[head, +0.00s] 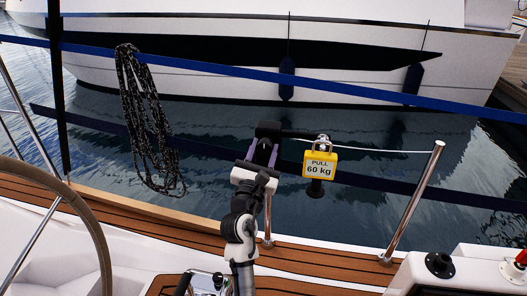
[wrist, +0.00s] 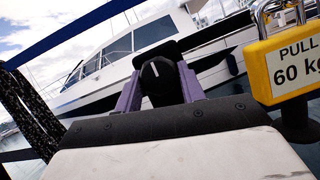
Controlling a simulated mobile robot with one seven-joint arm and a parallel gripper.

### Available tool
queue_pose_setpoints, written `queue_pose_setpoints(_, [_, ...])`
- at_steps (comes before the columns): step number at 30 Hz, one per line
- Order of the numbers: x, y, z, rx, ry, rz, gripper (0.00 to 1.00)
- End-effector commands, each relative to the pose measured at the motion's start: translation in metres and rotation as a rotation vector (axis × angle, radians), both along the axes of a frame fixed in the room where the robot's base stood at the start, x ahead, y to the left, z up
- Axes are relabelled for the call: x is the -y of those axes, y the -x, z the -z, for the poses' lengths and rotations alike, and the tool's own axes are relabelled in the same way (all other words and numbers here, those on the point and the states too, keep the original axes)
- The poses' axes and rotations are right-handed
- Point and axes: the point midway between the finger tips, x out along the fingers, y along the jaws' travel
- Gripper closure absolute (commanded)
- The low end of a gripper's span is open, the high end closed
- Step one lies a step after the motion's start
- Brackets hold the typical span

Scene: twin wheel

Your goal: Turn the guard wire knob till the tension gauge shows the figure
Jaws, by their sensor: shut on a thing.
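My gripper (head: 263,152) has purple fingers and is shut on the black guard wire knob (wrist: 157,80), seen between the fingers in the wrist view. A white line on the knob's face stands nearly upright there. In the head view a black arm (head: 300,134) runs right from the gripper to the guard wire (head: 380,150). A yellow padlock-shaped tag (head: 320,164) reading "PULL 60 kg" hangs there; it also shows in the wrist view (wrist: 291,68). I cannot make out a tension gauge reading in either view.
A steel post (head: 412,205) holds the wire's right end. A coiled dark rope (head: 145,120) hangs at the left from a blue line (head: 210,70). A steering wheel rim (head: 95,225) is at the lower left. A white boat (head: 220,45) lies across the water.

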Motion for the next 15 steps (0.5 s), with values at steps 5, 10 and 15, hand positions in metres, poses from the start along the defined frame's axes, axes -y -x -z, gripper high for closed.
queue_pose_setpoints(5, [-0.0011, 0.0000, 0.0012, 0.011, -0.048, -0.001, 0.84])
queue_pose_setpoints(10, [-0.0020, -0.0001, 0.0016, 0.031, -0.150, -0.001, 0.84])
queue_pose_setpoints(15, [-0.0029, -0.0002, 0.0007, 0.059, -0.294, 0.000, 0.83])
